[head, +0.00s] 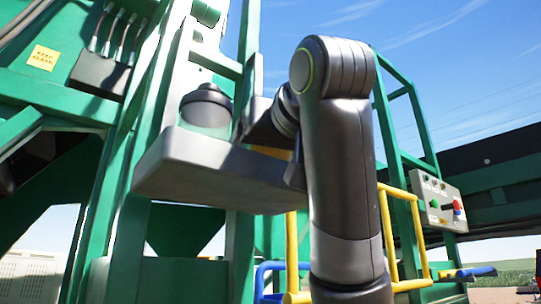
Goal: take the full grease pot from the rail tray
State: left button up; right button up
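A grey rail tray (215,170) hangs on the green frame left of centre, seen from slightly below. My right arm rises from the bottom, right of centre, and bends left at the top toward the tray's right end. Its gripper end (262,128) is by the tray's right side, right of the pot and apart from it in the picture; its fingers cannot be made out. My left gripper is not in view.
Green posts (246,65) stand close around the tray. A dark rounded object (207,12) is cut off at the top edge. Yellow rails (411,240) and a control box (436,200) with buttons are at right. A conveyor (490,185) runs behind.

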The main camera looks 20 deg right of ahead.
jog(key=c, duration=1.1)
jog(key=shift+r, duration=0.15)
